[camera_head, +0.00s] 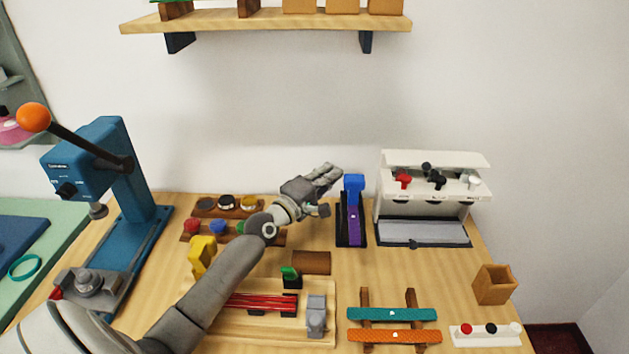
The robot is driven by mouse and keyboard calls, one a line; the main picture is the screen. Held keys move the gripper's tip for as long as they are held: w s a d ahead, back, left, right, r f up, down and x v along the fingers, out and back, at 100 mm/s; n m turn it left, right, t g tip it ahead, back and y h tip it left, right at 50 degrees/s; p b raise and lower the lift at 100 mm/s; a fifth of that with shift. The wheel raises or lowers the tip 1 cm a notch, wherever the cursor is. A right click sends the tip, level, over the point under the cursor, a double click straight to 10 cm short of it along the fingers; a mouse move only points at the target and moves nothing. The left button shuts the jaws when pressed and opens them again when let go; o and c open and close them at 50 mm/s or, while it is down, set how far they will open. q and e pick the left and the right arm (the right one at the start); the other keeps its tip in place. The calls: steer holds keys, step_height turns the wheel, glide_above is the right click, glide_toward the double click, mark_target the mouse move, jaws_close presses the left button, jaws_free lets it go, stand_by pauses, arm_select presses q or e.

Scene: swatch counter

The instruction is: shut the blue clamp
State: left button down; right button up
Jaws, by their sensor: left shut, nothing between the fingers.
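The blue clamp (354,187) stands at the back middle of the counter, at the far end of a dark base with a purple strip (354,226). Its blue part stands up above the base; from this view I cannot tell surely how far it is open. My left gripper (331,172) is shut and empty, just left of the blue part and at about its height in the picture. I cannot tell whether they touch. My left arm reaches in from the lower left across the counter. My right gripper is not in view.
A yellow clamp (201,254), a green clamp (290,274) and a grey clamp (316,315) stand near my arm. A white machine (432,180) with knobs is right of the blue clamp. A blue press (97,160) stands left. A shelf (270,19) hangs above.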

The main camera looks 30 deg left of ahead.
arm_select(q)
steer(key=s+a, duration=0.1)
steer(key=s, duration=1)
steer(key=shift+s+f, duration=0.25)
steer(key=shift+f, duration=0.1)
